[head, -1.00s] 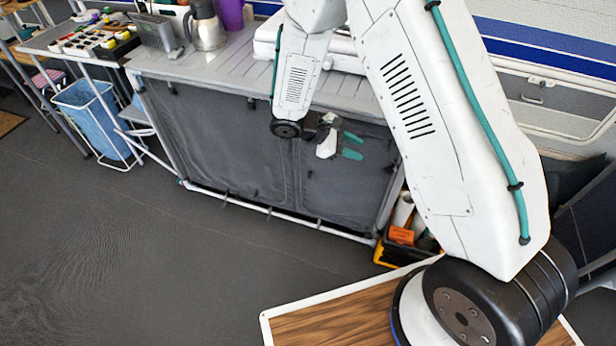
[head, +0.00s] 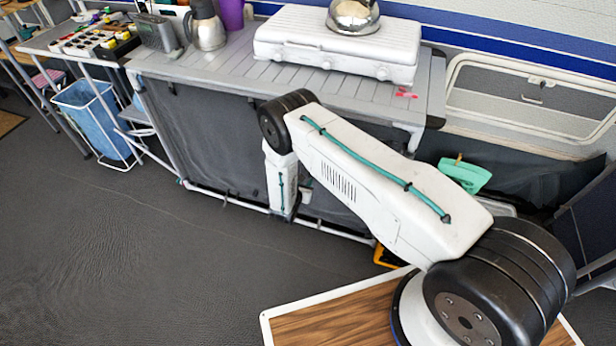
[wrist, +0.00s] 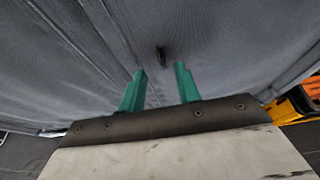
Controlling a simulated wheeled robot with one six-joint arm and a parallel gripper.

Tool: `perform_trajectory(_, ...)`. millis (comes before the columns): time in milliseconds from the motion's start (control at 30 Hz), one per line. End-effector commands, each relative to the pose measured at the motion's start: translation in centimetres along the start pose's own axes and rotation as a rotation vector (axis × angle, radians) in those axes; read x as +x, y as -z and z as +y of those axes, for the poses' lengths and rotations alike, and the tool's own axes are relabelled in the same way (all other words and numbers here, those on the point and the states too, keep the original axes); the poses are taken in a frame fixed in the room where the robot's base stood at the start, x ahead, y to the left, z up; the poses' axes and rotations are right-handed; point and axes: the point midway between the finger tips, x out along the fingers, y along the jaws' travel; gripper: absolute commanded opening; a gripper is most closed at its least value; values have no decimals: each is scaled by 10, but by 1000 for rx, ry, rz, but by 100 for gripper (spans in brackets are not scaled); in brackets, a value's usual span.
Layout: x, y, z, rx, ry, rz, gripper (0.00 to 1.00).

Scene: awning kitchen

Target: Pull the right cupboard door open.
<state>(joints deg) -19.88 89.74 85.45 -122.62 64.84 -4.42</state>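The cupboard under the grey slatted counter has dark grey fabric doors. The left door (head: 210,145) is flat and closed in the head view. The right door (head: 325,207) is largely hidden behind my arm and looks closed. In the wrist view, grey fabric (wrist: 225,45) fills the area ahead of my gripper (wrist: 160,71). Its two teal fingers are apart with nothing between them. A small black pull tab (wrist: 161,56) shows just beyond the fingertips, between their lines. Whether the fingers touch the fabric cannot be told. In the head view my arm hides the gripper.
A white stove (head: 340,45) with a shiny kettle (head: 353,17) stands on the counter. A blue bin (head: 92,112) is at the left. A yellow-edged box (head: 385,258) sits by the cupboard's right end, partly hidden. The floor in front is clear.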

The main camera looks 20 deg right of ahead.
Motion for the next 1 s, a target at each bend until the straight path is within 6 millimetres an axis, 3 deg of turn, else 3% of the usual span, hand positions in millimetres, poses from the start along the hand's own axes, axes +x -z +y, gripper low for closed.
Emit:
perform_trajectory(300,50,0,-2,3,5,0,33)
perform_trajectory(700,61,-1,-2,2,4,0,33)
perform_trajectory(733,61,-1,-2,2,4,0,30)
perform_trajectory(833,60,-1,-2,2,4,0,2)
perform_trajectory(1000,59,0,1,2,2,0,0)
